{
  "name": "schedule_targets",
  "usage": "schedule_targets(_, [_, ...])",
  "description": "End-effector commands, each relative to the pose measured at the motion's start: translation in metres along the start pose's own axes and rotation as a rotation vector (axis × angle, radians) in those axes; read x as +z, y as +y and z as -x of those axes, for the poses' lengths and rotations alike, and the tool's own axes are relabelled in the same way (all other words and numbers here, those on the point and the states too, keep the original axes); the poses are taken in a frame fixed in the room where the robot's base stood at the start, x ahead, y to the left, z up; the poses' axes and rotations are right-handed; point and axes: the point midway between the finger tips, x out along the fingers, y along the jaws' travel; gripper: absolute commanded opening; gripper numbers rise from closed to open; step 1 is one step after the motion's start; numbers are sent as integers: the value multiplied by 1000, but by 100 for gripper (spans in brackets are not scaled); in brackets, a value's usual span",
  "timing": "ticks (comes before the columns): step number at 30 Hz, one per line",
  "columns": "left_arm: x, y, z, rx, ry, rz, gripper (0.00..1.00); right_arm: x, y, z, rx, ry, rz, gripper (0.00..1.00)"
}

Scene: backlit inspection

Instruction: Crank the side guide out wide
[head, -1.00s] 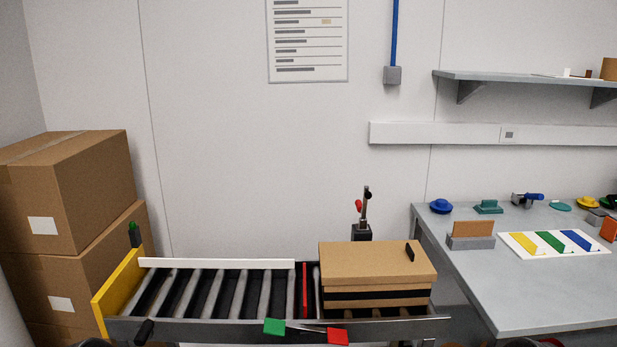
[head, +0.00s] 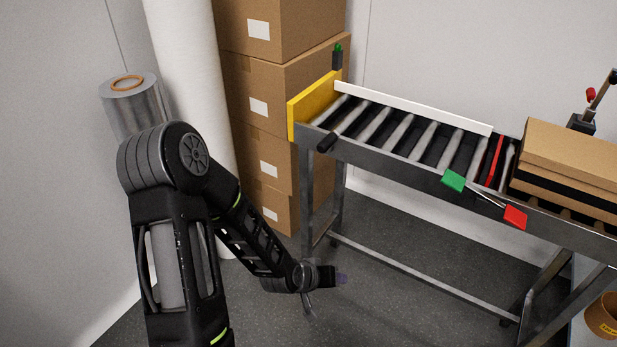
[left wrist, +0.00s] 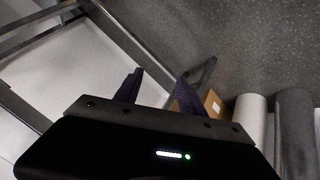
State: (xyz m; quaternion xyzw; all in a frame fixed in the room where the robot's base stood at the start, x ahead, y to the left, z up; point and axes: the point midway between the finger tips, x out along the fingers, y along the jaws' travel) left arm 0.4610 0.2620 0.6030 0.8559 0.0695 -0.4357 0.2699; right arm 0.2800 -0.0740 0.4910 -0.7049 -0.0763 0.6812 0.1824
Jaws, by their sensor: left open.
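The roller conveyor (head: 404,168) runs across the right half of the head view. A white side guide rail (head: 412,108) lies along its far edge. A black crank handle (head: 327,142) sticks out at the front left corner of the conveyor. My left gripper (head: 342,279) is low, below the conveyor and in front of its legs, well apart from the handle. In the left wrist view its two dark purple fingers (left wrist: 159,84) are spread with nothing between them. My right gripper is out of view.
A yellow end plate (head: 315,104) closes the conveyor's left end. A green tab (head: 453,181) and a red tab (head: 515,217) sit on the front rail. A cardboard box (head: 572,158) rests on the right part. Stacked cartons (head: 262,99) and a white roll (head: 190,80) stand left.

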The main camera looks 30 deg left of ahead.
Motion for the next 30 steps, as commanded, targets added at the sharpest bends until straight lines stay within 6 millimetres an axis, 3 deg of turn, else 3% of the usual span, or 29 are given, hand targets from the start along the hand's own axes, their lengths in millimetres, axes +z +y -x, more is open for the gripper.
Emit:
schedule_targets(1, [-37, -20, 0, -6, 115, 19, 47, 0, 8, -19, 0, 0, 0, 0])
schedule_targets(2, [-60, -26, 6, -3, 183, 28, 47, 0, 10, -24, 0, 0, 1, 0])
schedule_targets(6, [-162, -47, 57, 40, 496, 53, 47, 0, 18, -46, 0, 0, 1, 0])
schedule_targets(9, [-218, -37, 107, 128, 684, 48, 47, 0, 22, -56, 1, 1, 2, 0])
schedule_targets(12, [-249, -2, 146, 271, 783, 48, 47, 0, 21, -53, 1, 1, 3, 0])
schedule_targets(16, [-255, 27, 161, 434, 798, 119, 47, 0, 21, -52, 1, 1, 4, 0])
schedule_targets(30, [-257, 29, 161, 465, 792, 173, 47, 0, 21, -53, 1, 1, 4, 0])
